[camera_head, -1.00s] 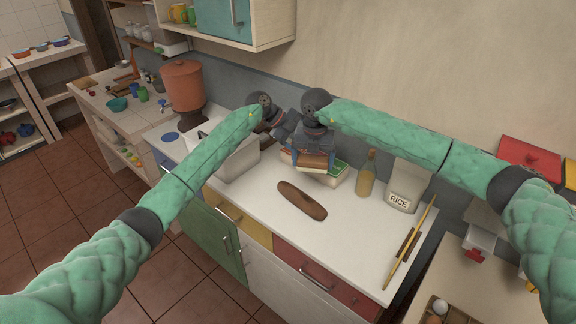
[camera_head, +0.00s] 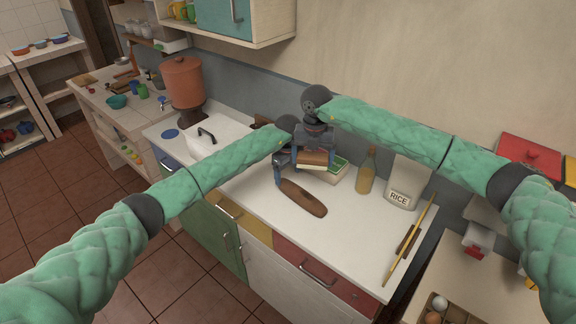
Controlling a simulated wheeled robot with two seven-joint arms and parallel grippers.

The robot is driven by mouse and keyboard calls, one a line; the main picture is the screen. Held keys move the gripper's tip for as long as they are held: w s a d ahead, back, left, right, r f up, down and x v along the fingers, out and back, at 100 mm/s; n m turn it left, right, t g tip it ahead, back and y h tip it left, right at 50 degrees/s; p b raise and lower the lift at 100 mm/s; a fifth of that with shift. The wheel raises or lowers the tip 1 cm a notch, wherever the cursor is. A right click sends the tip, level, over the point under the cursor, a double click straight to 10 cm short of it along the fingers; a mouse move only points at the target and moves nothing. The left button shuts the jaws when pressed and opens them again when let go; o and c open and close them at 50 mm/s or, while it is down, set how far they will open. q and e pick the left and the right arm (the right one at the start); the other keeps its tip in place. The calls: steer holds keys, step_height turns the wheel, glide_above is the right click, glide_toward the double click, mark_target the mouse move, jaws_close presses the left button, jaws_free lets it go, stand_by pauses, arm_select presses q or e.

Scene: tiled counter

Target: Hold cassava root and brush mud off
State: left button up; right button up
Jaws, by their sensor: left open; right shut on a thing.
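The cassava root (camera_head: 305,199) is long and brown and lies slanted on the white counter. My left gripper (camera_head: 283,176) is open at the root's upper left end, its fingers low over the counter; I cannot tell whether they touch the root. My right gripper (camera_head: 315,160) is shut on a brown block with a paler underside, which looks like the brush (camera_head: 313,157). It is held behind the root, in front of the green-covered books. Bristles are too small to make out.
A stack of books (camera_head: 338,172) lies just behind the root. A yellow bottle (camera_head: 366,172) and a rice bag (camera_head: 403,188) stand to the right. A white basin (camera_head: 217,137) is at left. The counter front is clear.

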mark_target(288, 182)
arm_select(q)
steer(key=shift+f, duration=3.5)
steer(key=shift+c, duration=0.4)
